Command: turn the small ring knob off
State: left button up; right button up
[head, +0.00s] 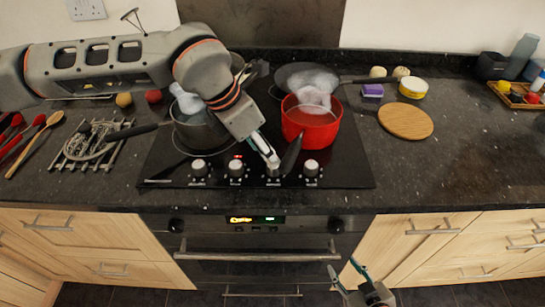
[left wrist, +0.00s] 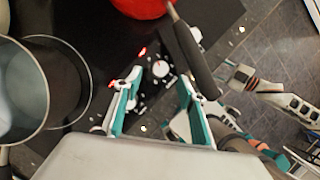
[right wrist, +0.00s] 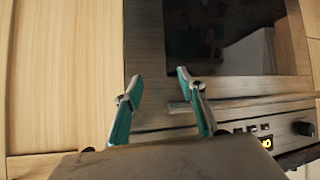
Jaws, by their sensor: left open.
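A row of several silver knobs runs along the front of the black hob (head: 160,160). The third knob from the left (head: 273,170) is partly covered by my left gripper (head: 268,152), which points down at it. In the left wrist view a pale knob (left wrist: 160,69) shows between the spread fingers of my left gripper (left wrist: 160,82), with no clear contact. The other knobs are the far left one (head: 199,168), the second (head: 236,168) and the far right one (head: 311,168). My right gripper (head: 348,278) is open and empty in front of the oven; it also shows in the right wrist view (right wrist: 158,88).
A steaming red pot (head: 325,130) stands on the hob; its dark handle (head: 291,155) juts forward beside my left gripper. A grey pot (head: 190,135) is at left and a pan (head: 290,75) behind. The oven handle (right wrist: 255,105) is near my right gripper.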

pick_arm(q)
jog(key=x, duration=0.5)
jog(key=shift+d+f+p, duration=0.1)
jog(key=shift+f+p, duration=0.2)
jog(key=shift+f, duration=0.05)
jog(key=shift+c, duration=0.4)
